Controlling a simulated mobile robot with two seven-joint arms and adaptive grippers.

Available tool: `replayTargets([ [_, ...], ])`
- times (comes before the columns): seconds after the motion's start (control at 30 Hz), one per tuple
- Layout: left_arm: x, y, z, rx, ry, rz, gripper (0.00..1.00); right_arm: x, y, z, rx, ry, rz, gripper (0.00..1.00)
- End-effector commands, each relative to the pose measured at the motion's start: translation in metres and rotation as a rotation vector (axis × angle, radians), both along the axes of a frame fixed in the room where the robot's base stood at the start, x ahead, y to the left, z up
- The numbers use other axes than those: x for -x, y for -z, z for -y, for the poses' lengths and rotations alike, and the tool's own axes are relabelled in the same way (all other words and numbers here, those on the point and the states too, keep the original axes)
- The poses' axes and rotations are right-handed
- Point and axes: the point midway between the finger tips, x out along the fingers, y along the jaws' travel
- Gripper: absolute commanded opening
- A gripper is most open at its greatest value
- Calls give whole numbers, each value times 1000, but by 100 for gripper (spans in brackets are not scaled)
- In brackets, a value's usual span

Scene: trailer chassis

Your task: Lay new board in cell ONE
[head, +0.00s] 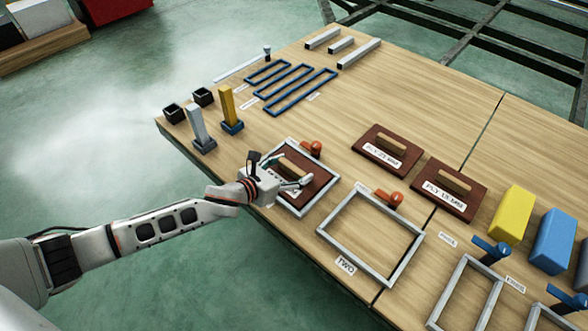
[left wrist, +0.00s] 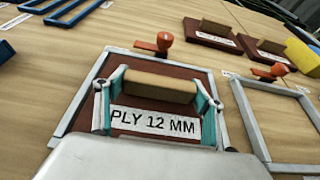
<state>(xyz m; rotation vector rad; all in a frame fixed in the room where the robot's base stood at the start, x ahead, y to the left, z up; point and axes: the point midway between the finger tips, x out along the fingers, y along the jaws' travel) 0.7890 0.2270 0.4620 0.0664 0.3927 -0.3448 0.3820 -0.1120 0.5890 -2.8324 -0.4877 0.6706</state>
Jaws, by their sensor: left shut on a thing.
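A brown board marked PLY 12 MM (left wrist: 200,74) has a pale wooden handle (left wrist: 158,86). My left gripper (head: 287,172) is shut on this handle, a finger at each end in the left wrist view (left wrist: 158,100). The board (head: 320,181) lies within the outline of a grey metal frame (head: 327,198), left of the frame labelled TWO (head: 405,266). Whether it rests flat on the table or hovers slightly is hard to tell. No ONE label is readable; my arm covers the frame's near side. My right gripper is out of view.
An orange-red clamp (head: 314,148) stands at the frame's far side, another (head: 396,198) at frame TWO, which is empty. Boards PLY 21 MM (head: 375,139) and PLY 15 MM (head: 470,183) lie behind. Yellow (head: 512,213) and blue (head: 552,240) blocks stand right. Posts (head: 228,104) stand left.

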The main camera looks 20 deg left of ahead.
Motion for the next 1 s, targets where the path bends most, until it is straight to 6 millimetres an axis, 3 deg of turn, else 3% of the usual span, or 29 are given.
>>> replayTargets([
  [0.43, -2, 4, 0, 0, 1, 6, 36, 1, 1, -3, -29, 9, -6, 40],
  [0.47, -2, 4, 0, -1, 0, 5, 76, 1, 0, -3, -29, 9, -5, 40],
  [0.5, -2, 4, 0, 0, 0, 5, 85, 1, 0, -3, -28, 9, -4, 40],
  [1.0, 4, -5, -3, -2, 0, 6, 85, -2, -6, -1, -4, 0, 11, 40],
])
